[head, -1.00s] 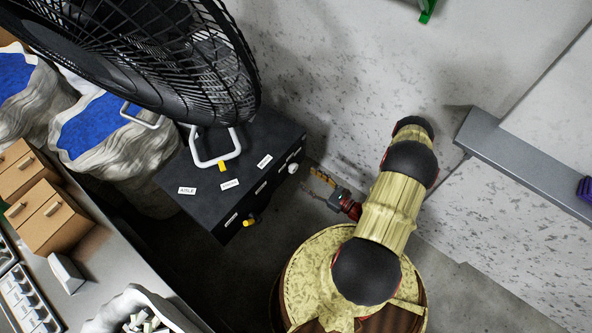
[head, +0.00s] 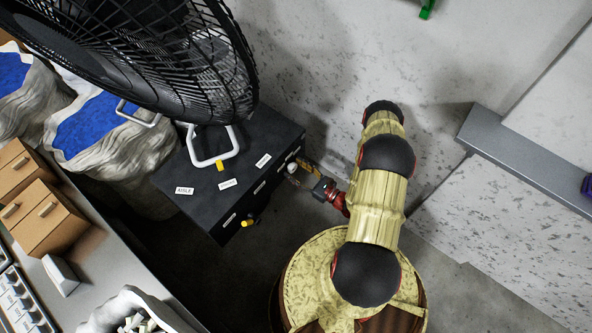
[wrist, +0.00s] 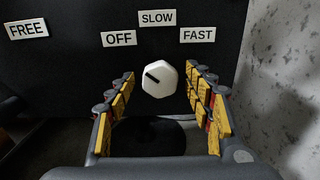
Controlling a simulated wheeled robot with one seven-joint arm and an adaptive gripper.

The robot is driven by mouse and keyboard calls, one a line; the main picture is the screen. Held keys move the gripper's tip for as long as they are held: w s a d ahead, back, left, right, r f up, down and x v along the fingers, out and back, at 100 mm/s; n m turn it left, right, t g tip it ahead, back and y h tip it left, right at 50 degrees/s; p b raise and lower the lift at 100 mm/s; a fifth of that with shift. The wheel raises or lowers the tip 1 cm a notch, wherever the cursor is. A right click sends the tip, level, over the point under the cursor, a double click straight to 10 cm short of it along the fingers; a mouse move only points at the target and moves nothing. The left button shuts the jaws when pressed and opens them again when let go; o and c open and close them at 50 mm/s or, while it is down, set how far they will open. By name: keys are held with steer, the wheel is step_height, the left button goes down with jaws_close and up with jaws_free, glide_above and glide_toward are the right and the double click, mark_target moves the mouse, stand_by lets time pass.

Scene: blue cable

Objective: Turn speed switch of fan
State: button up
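The fan's speed switch (wrist: 160,78) is a white faceted knob on the front of a black box. Its dark pointer mark points up and left, toward the OFF label (wrist: 119,39); the SLOW label (wrist: 157,18) is above and the FAST label (wrist: 198,35) at upper right. My gripper (wrist: 161,88) is open, with yellow-padded fingers on the left and right of the knob. I cannot tell whether they touch it. In the head view the knob (head: 292,168) is beside my gripper (head: 305,168). The black fan (head: 150,55) stands on the box (head: 190,165).
A yellow knob (head: 248,222) sits lower on the box front, and a FREE label (wrist: 27,29) is at left in the wrist view. A speckled wall (head: 335,60) is close on the right. A desk (head: 110,262) with wooden drawers (head: 45,215) is at left.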

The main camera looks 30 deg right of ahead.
steer(key=shift+c, duration=1.2)
steer(key=c, duration=0.8)
steer(key=shift+c, duration=0.3)
steer(key=shift+m, duration=0.3)
steer(key=m+b, duration=0.1)
steer(key=m, duration=0.3)
steer(key=shift+m, duration=0.3)
steer(key=m, duration=0.4)
steer(key=shift+m, duration=0.3)
steer(key=m+b, duration=0.1)
steer(key=m, duration=0.4)
steer(key=shift+m, duration=2.5)
